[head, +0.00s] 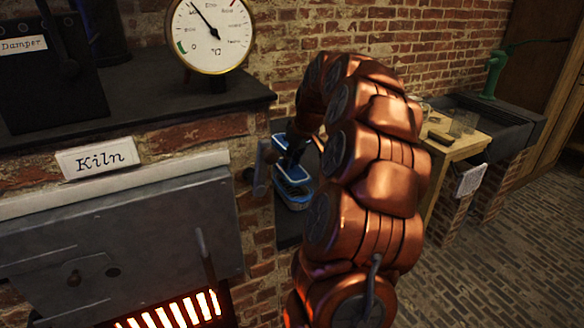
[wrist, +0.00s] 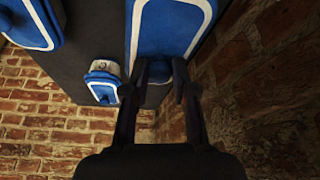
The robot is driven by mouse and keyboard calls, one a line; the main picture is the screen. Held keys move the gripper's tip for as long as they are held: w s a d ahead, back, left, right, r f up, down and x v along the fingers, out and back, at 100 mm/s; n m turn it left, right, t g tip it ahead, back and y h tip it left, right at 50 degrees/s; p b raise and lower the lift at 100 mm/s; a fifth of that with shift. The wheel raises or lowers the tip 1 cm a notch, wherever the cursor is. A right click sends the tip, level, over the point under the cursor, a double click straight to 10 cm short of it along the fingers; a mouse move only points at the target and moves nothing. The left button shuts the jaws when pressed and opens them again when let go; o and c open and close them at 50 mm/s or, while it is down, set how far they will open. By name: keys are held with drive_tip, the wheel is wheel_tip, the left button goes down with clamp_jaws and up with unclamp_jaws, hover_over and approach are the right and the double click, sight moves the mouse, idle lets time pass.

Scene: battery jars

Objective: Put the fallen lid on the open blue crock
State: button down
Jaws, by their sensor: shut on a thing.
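My gripper (wrist: 160,72) is shut on the blue lid (wrist: 172,28) with a white border, seen at the top of the wrist view. In the head view a blue lid (head: 292,173) shows under my gripper (head: 290,152), just above a pale and blue crock (head: 294,198) in the niche beside the kiln. I cannot tell whether lid and crock touch. The crock's opening is hidden.
Another blue, white-edged top (wrist: 30,22) and a small blue-topped jar (wrist: 102,84) stand on the dark shelf (wrist: 85,45). A brick wall (wrist: 255,90) is close on the right. The kiln (head: 120,230) borders the niche on the left.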

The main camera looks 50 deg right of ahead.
sight(292, 170)
drive_tip(key=shift+f+p, duration=0.5)
drive_tip(key=shift+f, duration=0.9)
drive_tip(key=shift+f, duration=0.15)
drive_tip(key=shift+f+b, duration=0.35)
drive_tip(key=shift+b, duration=0.1)
drive_tip(key=shift+f, duration=0.1)
drive_tip(key=c, duration=0.9)
unclamp_jaws()
drive_tip(key=shift+c, duration=0.2)
